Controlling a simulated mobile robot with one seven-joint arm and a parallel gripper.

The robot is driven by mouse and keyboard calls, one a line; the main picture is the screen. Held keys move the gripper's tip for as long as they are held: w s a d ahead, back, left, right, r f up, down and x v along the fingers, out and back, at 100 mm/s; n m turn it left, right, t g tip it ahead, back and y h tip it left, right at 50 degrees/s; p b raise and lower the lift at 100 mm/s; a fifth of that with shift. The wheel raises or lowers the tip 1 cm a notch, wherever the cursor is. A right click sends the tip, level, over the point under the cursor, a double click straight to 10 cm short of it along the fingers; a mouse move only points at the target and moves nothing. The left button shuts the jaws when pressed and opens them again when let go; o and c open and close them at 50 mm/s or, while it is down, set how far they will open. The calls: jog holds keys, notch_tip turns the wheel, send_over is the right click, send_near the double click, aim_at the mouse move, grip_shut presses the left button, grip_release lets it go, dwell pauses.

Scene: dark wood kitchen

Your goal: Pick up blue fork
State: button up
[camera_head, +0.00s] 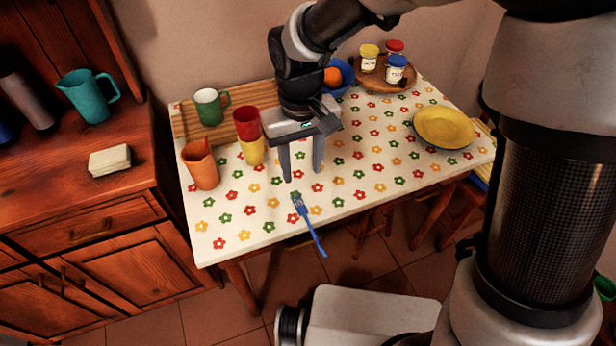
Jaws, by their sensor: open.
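The blue fork (310,226) lies near the front edge of the table, with its tines toward the back and its handle reaching out over the front edge. My gripper (303,177) points down above the table, just behind the fork's tines. Its two fingers are apart with nothing between them. The fingertips look a little above the cloth, but their exact height is hard to tell.
The table (232,232) has a flowered cloth. An orange cup (202,166), stacked red (246,122) and yellow (252,151) cups and a green mug (209,107) stand left. A yellow plate (444,126) lies right. Jars on a wooden board (372,84) and a blue bowl (347,74) are behind.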

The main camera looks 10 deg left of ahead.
aim_at(303, 211)
notch_tip(303, 211, down, 14)
jog(key=b, duration=0.3)
jog(key=shift+w, duration=0.1)
jog(key=shift+f+b, duration=0.25)
jog(key=shift+b, duration=0.05)
grip_shut()
dwell(0.4)
